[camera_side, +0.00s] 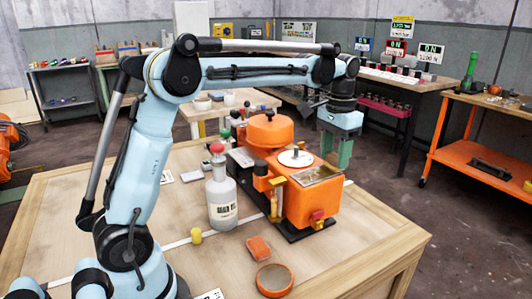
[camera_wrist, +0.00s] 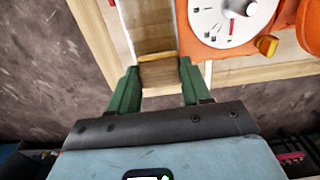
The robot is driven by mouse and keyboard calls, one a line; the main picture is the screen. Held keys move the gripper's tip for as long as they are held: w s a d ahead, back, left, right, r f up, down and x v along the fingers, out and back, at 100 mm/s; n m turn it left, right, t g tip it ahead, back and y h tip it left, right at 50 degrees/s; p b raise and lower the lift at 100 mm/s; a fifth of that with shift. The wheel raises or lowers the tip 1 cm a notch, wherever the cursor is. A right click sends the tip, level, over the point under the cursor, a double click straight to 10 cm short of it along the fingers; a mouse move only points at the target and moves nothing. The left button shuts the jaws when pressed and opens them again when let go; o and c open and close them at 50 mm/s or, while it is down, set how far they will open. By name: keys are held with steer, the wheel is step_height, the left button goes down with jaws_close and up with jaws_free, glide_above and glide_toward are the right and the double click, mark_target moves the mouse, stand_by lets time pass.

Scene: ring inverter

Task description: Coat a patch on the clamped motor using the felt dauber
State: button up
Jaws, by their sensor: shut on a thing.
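My gripper (camera_side: 338,148) is above the table at the right rear of the orange machine, its green jaws pointing down. In the wrist view, its jaws (camera_wrist: 158,85) are closed on a small tan block with a yellow edge (camera_wrist: 158,72), which I take to be the felt dauber. Its working face is hidden. The orange machine (camera_side: 305,205), which appears to be the clamped motor, stands on a dark base. It has a round orange drum, a white dial (camera_wrist: 222,18) and a shallow metal tray (camera_side: 318,176). I cannot tell whether the dauber touches anything.
A bottle with a red cap (camera_side: 221,200) stands left of the machine. A yellow cylinder (camera_side: 196,236), an orange-red block (camera_side: 259,248) and a round orange dish (camera_side: 274,280) sit near the front. The table's right front (camera_side: 360,245) is clear. An orange bench (camera_side: 480,150) stands at right.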

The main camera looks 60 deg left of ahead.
steer(key=shift+s+r, duration=0.1)
steer(key=shift+s, duration=5.6)
step_height(320, 180, up, 8)
